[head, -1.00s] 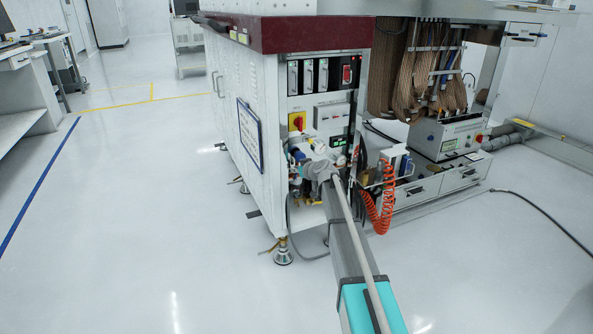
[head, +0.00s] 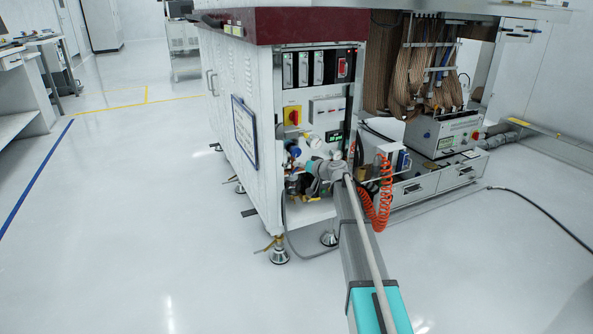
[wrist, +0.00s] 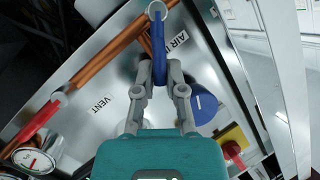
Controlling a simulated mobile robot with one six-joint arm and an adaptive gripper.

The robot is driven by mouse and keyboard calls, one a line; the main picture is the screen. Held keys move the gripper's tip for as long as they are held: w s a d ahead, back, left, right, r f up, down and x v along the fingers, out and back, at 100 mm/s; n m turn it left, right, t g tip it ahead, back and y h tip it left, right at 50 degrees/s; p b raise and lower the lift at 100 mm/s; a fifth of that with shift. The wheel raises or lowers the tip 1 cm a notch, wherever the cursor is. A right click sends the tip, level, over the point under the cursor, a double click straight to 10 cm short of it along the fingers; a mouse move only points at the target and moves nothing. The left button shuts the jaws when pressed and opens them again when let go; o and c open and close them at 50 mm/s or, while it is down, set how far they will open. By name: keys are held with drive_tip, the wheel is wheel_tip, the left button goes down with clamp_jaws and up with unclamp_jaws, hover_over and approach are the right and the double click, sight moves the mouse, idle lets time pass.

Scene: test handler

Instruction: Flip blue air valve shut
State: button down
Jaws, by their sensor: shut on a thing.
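The blue air valve handle (wrist: 158,48) is a narrow blue lever in the wrist view, below a metal ring and near the "AIR IN" label (wrist: 181,44). My gripper (wrist: 158,78) has its two grey fingers closed on either side of the lever's lower part. In the head view my wrist (head: 326,172) is at the open lower bay of the white cabinet (head: 240,150). There my arm hides the fingers and the lever.
A blue round knob (wrist: 203,104) sits just right of my fingers. A red handle (wrist: 36,121) and a dial gauge (wrist: 36,160) are at left, copper pipes (wrist: 108,50) above. An orange coiled hose (head: 382,200) hangs right of my arm. The floor at left is clear.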

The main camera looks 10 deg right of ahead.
drive_tip(key=shift+w+d+f+m+t+y+b, duration=0.1)
drive_tip(key=shift+d+f+m+t+y+b, duration=0.25)
drive_tip(key=shift+m+b, duration=0.6)
drive_tip(key=shift+w+d+f+m+t+y+b, duration=0.15)
drive_tip(key=shift+d+f+m+y+b, duration=0.3)
drive_tip(key=shift+m+b, duration=0.5)
drive_tip(key=c, duration=1)
unclamp_jaws()
drive_tip(key=shift+a, duration=0.1)
drive_tip(key=shift+o, duration=0.2)
drive_tip(key=shift+a+r+p, duration=0.1)
drive_tip(key=shift+r+p, duration=0.15)
drive_tip(key=shift+p, duration=0.1)
